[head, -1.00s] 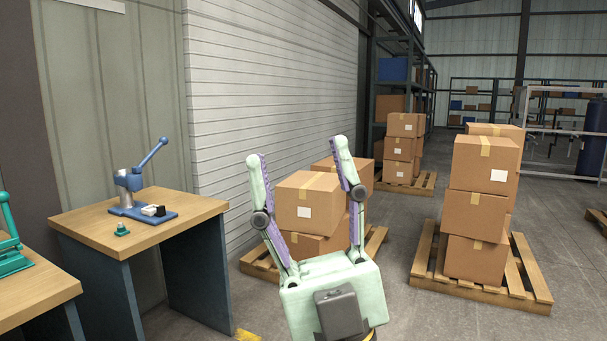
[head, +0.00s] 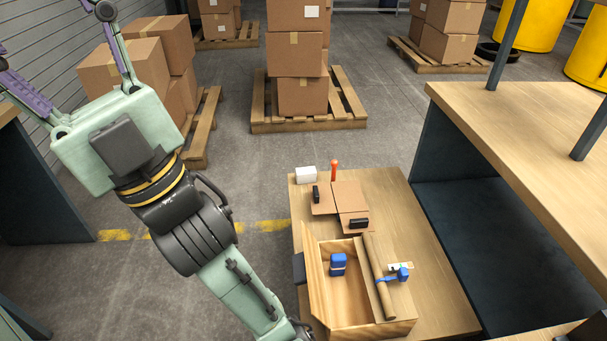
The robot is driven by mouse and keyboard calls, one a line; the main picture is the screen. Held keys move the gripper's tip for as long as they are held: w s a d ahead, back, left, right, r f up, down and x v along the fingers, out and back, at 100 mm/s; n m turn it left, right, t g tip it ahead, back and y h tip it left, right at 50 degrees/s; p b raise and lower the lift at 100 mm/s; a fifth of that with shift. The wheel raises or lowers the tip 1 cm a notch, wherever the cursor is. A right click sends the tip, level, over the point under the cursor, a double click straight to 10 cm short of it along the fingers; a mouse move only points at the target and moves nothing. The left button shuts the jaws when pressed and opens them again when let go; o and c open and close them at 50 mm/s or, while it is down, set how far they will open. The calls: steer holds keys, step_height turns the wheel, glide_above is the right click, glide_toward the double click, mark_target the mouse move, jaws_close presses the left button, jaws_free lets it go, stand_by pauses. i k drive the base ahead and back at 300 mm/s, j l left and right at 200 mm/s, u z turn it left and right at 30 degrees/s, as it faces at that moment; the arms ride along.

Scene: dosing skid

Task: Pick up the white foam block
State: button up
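The white foam block (head: 306,175) is a small white box-shaped piece at the far left corner of a low wooden table (head: 440,293). It lies beside an orange-red upright item (head: 334,170). My gripper (head: 52,38) is at the upper left of the head view, raised over the floor and well to the left of the block. Its two fingers are spread apart with nothing between them. The tip of the left finger is cut off by the picture edge.
On the table are brown flat pieces (head: 348,196) with black parts, and a wooden box (head: 317,290) holding a blue item (head: 338,262). A taller bench (head: 530,130) stands right. Stacked cartons (head: 296,55) stand behind.

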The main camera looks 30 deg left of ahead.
mark_target(304, 176)
steer(key=j+z, duration=0.2)
steer(key=z, duration=0.5)
steer(key=j+z, duration=0.35)
steer(key=j, duration=0.25)
steer(key=j+z, duration=0.35)
steer(key=j, duration=0.25)
steer(key=j+z, duration=0.1)
steer(key=j, duration=0.3)
steer(key=k+j+z, duration=0.1)
steer(key=j, duration=0.3)
steer(key=k+j+z, duration=0.1)
steer(key=j, duration=0.25)
steer(key=k+j, duration=0.1)
steer(key=j, duration=0.3)
steer(key=k+j, duration=0.1)
steer(key=j, duration=0.3)
steer(key=k+j, duration=0.15)
steer(key=j, duration=0.25)
steer(key=k+j, duration=0.1)
steer(key=j, duration=0.3)
steer(key=k+j, duration=0.1)
steer(key=j, duration=0.3)
steer(key=k+j+z, duration=0.1)
steer(key=j, duration=0.3)
steer(key=k+j, duration=0.15)
steer(key=j, duration=0.25)
